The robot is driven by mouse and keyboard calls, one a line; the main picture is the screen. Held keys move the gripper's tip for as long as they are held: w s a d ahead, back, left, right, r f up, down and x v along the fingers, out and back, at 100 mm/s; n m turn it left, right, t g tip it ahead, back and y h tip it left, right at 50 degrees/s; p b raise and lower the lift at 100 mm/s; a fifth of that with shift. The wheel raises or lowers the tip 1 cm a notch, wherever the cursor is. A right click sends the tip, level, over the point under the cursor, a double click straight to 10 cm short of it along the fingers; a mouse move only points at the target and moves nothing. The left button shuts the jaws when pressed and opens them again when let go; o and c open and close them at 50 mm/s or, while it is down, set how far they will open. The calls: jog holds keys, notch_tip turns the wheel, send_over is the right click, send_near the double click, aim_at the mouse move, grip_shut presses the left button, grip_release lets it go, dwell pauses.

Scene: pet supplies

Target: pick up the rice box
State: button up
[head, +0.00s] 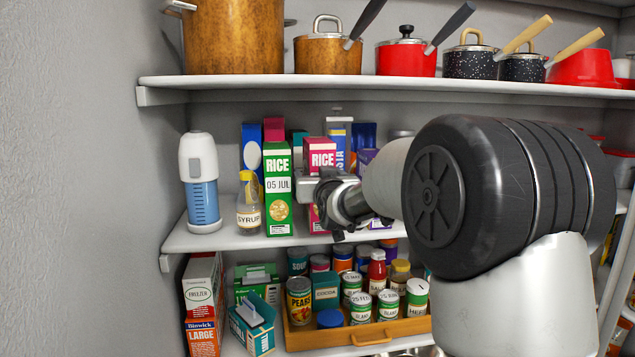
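Two boxes are labelled RICE on the middle shelf. One is green (279,205), marked "05 JUL", and is fully visible at the front. The other is magenta (320,152), just to its right; its top label shows, but its middle is hidden behind my gripper. My gripper (318,184) is in front of the magenta box, close to the green box's right side. Its fingers are small and partly hidden, so I cannot tell whether they are open or touching a box.
A syrup bottle (249,203) and a white-blue dispenser (200,185) stand left of the green box. Other boxes stand close behind. Pots line the upper shelf (230,82). Below, a wooden tray (340,338) holds cans and jars. My arm hides the right side.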

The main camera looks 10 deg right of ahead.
jog(key=c, duration=1)
jog(key=shift+r, duration=0.2)
jog(key=shift+c, duration=1.2)
